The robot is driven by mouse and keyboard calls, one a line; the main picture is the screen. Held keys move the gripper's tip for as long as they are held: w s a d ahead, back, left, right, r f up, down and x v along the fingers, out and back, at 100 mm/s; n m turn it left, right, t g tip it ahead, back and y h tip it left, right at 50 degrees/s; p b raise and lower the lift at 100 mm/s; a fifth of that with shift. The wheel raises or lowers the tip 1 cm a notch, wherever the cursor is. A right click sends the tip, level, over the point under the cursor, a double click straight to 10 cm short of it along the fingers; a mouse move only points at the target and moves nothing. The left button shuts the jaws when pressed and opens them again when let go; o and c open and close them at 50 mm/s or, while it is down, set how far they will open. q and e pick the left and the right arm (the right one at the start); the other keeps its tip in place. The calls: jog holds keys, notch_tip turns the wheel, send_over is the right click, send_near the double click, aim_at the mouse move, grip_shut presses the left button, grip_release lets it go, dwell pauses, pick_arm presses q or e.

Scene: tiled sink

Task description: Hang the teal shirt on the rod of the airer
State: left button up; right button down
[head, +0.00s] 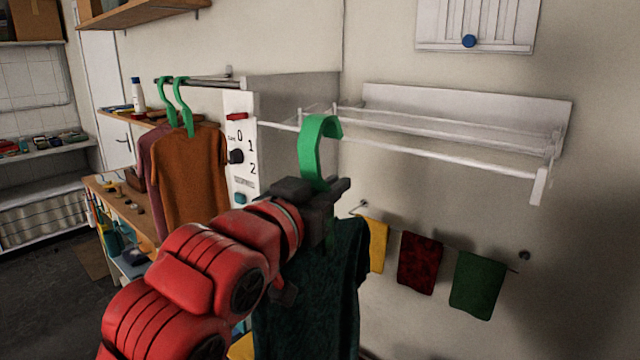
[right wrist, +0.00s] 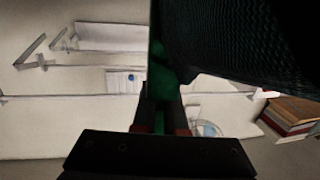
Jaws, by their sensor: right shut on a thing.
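The teal shirt (head: 300,305) hangs from a green hanger (head: 318,140) in the head view. My right gripper (head: 325,190) is shut on the hanger below its hook. The hook stands up in front of the white airer (head: 545,185); its top overlaps the airer's front rod (head: 425,158) in the picture, and I cannot tell whether they touch. In the right wrist view the dark shirt (right wrist: 240,45) fills the upper right, with the green hanger (right wrist: 165,78) between the fingers. My arm hides part of the shirt. My left gripper is not in view.
An orange shirt (head: 190,175) and a mauve shirt hang on green hangers at a rail on the left. A control box (head: 240,150) stands beside the airer. Yellow, red (head: 418,262) and green cloths hang below the airer. The airer's right part is clear.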

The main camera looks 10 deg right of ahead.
jog(key=shift+s+d+p+x, duration=0.2)
jog(key=shift+p+x, duration=0.55)
jog(key=shift+x, duration=0.6)
jog(key=shift+s+d+p+x, duration=0.2)
jog(key=shift+p+x, duration=0.6)
jog(key=shift+x, duration=0.55)
jog(key=shift+s+d+p+x, duration=0.2)
jog(key=shift+p+x, duration=0.55)
jog(key=shift+x, duration=0.6)
jog(key=shift+w+d, duration=0.25)
jog(key=shift+w, duration=0.1)
jog(key=shift+a+f+b, duration=0.1)
jog(key=shift+f+b, duration=0.9)
jog(key=shift+f, duration=0.5)
